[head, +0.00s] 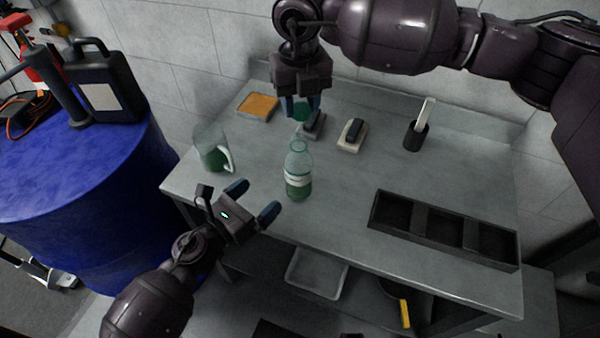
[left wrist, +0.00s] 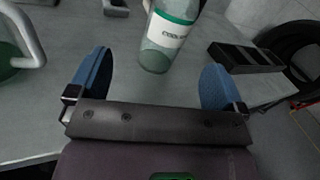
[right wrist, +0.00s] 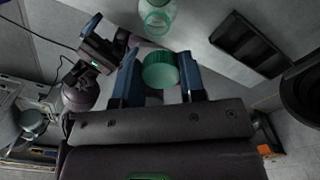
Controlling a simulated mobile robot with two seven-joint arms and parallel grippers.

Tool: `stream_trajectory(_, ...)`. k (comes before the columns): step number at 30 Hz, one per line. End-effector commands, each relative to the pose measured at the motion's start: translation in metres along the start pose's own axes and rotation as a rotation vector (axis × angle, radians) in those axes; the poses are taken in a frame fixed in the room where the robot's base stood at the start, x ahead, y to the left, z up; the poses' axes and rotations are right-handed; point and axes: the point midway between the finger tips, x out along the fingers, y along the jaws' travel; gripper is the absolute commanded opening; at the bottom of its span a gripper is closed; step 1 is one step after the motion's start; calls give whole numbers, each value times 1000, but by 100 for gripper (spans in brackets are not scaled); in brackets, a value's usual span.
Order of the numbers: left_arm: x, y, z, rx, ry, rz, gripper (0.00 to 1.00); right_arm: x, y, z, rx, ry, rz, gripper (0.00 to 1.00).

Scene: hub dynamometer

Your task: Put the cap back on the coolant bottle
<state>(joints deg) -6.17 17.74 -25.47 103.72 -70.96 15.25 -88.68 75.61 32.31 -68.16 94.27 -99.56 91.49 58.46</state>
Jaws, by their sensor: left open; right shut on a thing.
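The coolant bottle (head: 298,172) stands upright on the grey table, clear with green liquid and a white label, its neck uncapped. It also shows in the left wrist view (left wrist: 166,40) and, from above, in the right wrist view (right wrist: 157,16). The green cap (right wrist: 160,70) is between the fingers of my right gripper (right wrist: 160,78), which is shut on it. In the head view this gripper (head: 301,108) is behind and above the bottle, apart from it. My left gripper (head: 254,199) is open and empty, in front and left of the bottle, with its fingers pointing towards it.
A mug with green liquid (head: 213,150) stands left of the bottle. A black compartment tray (head: 443,230) lies at the right front. An orange sponge tray (head: 258,106), a brush-like block (head: 352,135) and a black holder (head: 416,135) are further back. The table's middle is clear.

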Motion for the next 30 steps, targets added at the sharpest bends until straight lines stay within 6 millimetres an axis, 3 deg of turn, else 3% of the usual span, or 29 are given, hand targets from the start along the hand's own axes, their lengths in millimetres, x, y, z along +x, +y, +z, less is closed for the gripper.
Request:
stream_trajectory(6, 5, -7, -4, 130, 24, -62, 97, -3, 4, 2, 55, -1, -3, 16)
stream_trajectory(19, 10, -8, -4, 131, 23, -63, 97, -2, 4, 2, 55, -1, -3, 16)
stream_trajectory(30, 60, -11, -5, 129, 21, -64, 97, -2, 4, 2, 55, -1, -3, 16)
